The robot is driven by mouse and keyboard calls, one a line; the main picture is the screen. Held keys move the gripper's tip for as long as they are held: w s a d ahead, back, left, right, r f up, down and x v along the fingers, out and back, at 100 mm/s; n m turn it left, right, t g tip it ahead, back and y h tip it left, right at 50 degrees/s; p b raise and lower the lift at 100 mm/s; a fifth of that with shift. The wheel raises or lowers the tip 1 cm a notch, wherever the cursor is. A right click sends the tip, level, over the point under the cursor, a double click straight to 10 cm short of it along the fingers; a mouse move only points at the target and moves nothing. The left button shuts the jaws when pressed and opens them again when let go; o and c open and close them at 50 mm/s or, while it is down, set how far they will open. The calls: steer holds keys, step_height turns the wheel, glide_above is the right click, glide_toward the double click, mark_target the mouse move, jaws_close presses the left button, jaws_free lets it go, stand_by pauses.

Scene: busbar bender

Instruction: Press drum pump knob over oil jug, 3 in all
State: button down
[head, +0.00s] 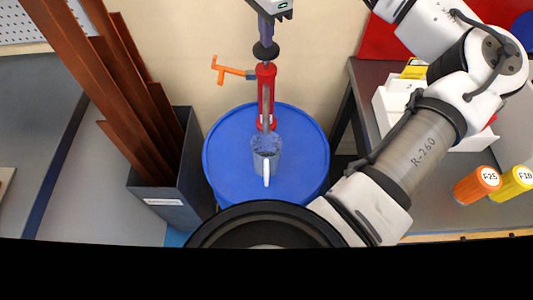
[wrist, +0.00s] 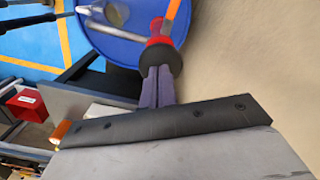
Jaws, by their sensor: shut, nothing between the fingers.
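A red drum pump (head: 266,90) stands upright on the blue drum (head: 222,165), with a round black knob (head: 265,52) on top. The knob also shows in the wrist view (wrist: 172,58), partly hidden by my fingers. A clear oil jug (head: 266,160) with a white handle stands on the drum lid in front of the pump, and its mouth is near the pump's grey spout. My gripper (head: 266,38) is shut and empty, pointing down right over the knob. The fingers (wrist: 157,72) meet the knob in the picture; I cannot tell whether they press on it.
An orange lever (head: 231,70) sticks out left of the pump. A dark bin (head: 165,190) with long brown bars stands left of the drum. On the right bench are a white organizer (head: 392,115), an orange container (head: 476,186) and a yellow one (head: 513,184).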

steer(key=shift+r+p, duration=1.6)
steer(key=shift+r, duration=1)
steer(key=shift+f, duration=0.15)
steer(key=shift+f+b, duration=2.5)
steer(key=shift+f, duration=0.95)
steer(key=shift+r, duration=0.1)
steer(key=shift+r+p, duration=2.25)
steer(key=shift+r, duration=1.25)
steer(key=shift+f, duration=0.25)
